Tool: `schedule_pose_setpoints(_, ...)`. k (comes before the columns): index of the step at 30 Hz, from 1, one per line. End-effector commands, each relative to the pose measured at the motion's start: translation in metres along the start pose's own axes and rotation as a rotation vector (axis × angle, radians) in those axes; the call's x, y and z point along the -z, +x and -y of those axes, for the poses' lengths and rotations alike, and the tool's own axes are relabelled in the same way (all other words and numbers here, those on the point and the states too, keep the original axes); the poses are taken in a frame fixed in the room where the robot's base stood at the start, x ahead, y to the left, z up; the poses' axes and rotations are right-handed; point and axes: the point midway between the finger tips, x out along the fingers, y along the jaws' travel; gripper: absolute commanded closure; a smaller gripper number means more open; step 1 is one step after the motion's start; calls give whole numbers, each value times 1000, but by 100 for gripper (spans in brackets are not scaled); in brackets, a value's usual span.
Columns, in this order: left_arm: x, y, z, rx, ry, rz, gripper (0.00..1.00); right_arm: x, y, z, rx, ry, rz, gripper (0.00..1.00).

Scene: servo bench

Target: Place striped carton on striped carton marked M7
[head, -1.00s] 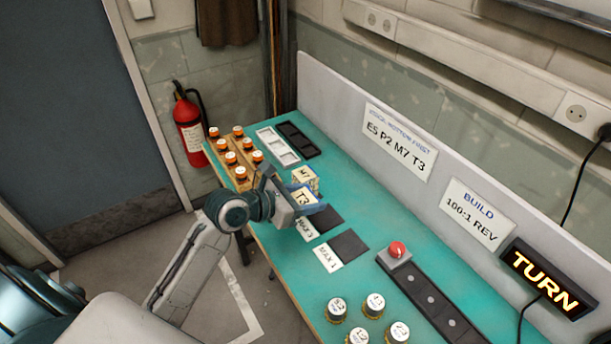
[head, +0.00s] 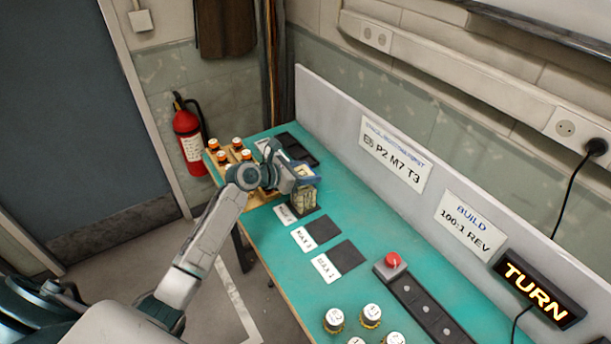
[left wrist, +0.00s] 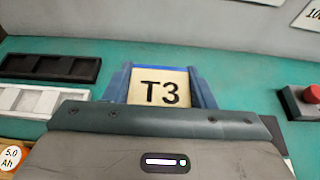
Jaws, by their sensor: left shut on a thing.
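Below the gripper, a striped carton stack (head: 303,198) stands on a dark pad in the head view. The M7 mark is hidden now by the gripper and the held carton. I cannot tell whether the held carton touches the stack. My right gripper is not in view.
White cards and dark pads (head: 347,255) lie along the bench, the two nearer pads empty. A back panel edges the bench.

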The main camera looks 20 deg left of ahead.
Motion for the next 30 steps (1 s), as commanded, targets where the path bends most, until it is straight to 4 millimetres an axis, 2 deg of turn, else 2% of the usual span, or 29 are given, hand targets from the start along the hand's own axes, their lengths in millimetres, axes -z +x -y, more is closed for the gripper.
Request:
schedule_pose_setpoints(5,18,7,0,0,-2,-1,72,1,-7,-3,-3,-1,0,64)
schedule_pose_setpoints(16,22,8,0,0,0,-1,72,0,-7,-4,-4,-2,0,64)
schedule_pose_setpoints(17,21,8,0,0,1,-1,44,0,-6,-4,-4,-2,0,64)
schedule_pose_setpoints(19,21,8,0,0,1,-1,30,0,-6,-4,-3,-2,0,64)
schedule_pose_setpoints(20,21,8,0,0,1,-1,28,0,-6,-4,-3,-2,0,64)
schedule_pose_setpoints(30,19,6,0,0,2,-1,28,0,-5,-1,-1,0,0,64)
